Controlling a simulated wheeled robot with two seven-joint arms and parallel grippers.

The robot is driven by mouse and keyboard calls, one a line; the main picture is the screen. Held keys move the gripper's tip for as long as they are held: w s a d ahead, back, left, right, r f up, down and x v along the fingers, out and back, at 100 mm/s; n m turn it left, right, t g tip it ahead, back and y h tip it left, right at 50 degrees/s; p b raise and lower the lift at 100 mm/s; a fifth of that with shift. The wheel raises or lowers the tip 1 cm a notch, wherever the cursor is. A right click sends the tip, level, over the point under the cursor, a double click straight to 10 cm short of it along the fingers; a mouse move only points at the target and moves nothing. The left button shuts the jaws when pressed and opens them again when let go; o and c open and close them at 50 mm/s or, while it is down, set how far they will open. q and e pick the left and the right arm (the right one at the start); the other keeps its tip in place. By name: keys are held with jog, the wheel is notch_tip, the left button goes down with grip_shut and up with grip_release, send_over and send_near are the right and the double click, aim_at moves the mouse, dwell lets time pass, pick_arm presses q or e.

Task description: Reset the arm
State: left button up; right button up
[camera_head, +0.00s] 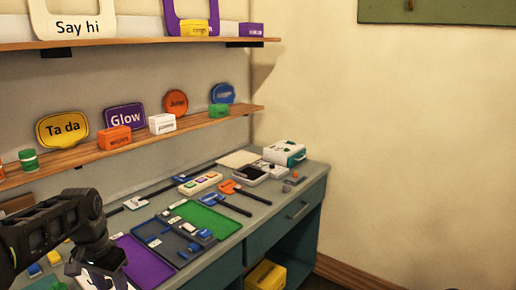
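My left arm comes in from the left edge, black and bent downward at the wrist. My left gripper (103,270) is at the bottom left, over the near end of the counter (301,186). Its fingertips are not clear at the bottom edge, so I cannot tell whether it is open or shut, or whether it touches anything. My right gripper is not recognisable in view; only a small dark shape shows at the bottom right edge.
A purple panel (145,262), a grey tray with blue pieces and a green panel (208,217) lie beside the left gripper. Two wall shelves (75,157) hold signs and small boxes.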

pick_arm(q)
jog(key=w+d+f+n+t+h, duration=0.1)
jog(key=w+d+f+t, duration=0.2)
jog(key=w+d+f, duration=0.4)
jog(key=s+d+f+n+h, duration=0.25)
jog(key=d+f, duration=0.65)
jog(key=f, duration=0.6)
jog(key=s+d+f+g, duration=0.1)
jog(key=s+d+f, duration=0.3)
jog(key=s, duration=0.5)
jog(key=s+d+f+g, duration=0.1)
jog(key=s+d+f, duration=0.4)
jog(key=s, duration=0.4)
jog(key=s+d+f+g, duration=0.1)
jog(key=s+d+f, duration=0.3)
jog(key=s+f, duration=0.3)
jog(key=s+h, duration=0.1)
jog(key=s, duration=0.1)
jog(key=shift+s+d+g, duration=0.3)
jog(key=shift+s+d, duration=0.05)
jog(key=shift+f+n, duration=0.1)
jog(key=shift+n, duration=0.15)
